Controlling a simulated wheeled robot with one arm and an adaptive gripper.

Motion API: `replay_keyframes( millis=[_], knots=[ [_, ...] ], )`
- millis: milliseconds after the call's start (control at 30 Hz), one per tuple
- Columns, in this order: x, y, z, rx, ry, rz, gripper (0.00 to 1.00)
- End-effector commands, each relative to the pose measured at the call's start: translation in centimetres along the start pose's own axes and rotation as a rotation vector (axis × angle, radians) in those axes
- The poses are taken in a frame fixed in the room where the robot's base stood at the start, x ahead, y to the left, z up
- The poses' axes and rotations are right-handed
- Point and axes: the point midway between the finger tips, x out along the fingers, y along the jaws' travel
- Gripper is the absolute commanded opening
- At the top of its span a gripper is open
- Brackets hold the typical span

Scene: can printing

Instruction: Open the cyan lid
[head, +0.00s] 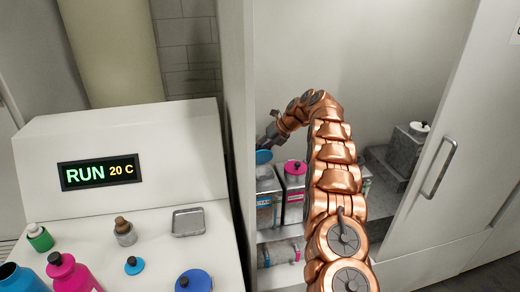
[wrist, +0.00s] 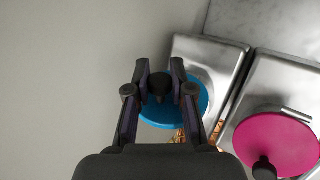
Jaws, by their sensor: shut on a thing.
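The cyan lid (wrist: 178,108) is a round blue disc with a dark knob (wrist: 158,88). My gripper (wrist: 160,80) is shut on that knob in the wrist view. In the head view the lid (head: 263,157) hangs under my gripper (head: 268,139), just above a grey metal canister (head: 265,186). The lid looks raised and shifted left of the canister (wrist: 208,52), which shows beside and behind it in the wrist view. Part of the canister's opening is hidden by the lid and my fingers.
A canister with a pink lid (wrist: 275,142) stands close on the right, also in the head view (head: 295,168). A cabinet door with a handle (head: 438,167) stands open at right. The counter (head: 150,228) at left holds bottles and lids. A "RUN 20 C" display (head: 100,172) is lit.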

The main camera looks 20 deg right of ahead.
Motion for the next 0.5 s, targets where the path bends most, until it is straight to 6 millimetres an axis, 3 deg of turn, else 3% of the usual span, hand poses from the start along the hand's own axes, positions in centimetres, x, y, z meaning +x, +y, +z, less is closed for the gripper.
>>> replay_keyframes(
  millis=[100,133,300,400,500],
  knots=[
    [0.06,0.04,0.03,-0.001,-0.001,0.0,0.0],
    [0.06,0.03,0.03,-0.001,-0.001,0.0,0.23],
    [0.02,0.02,0.02,-0.001,-0.001,0.0,0.41],
    [0.0,0.01,0.02,-0.001,-0.001,0.0,0.49],
    [-0.01,-0.01,0.01,-0.001,-0.001,0.0,0.49]
  ],
)
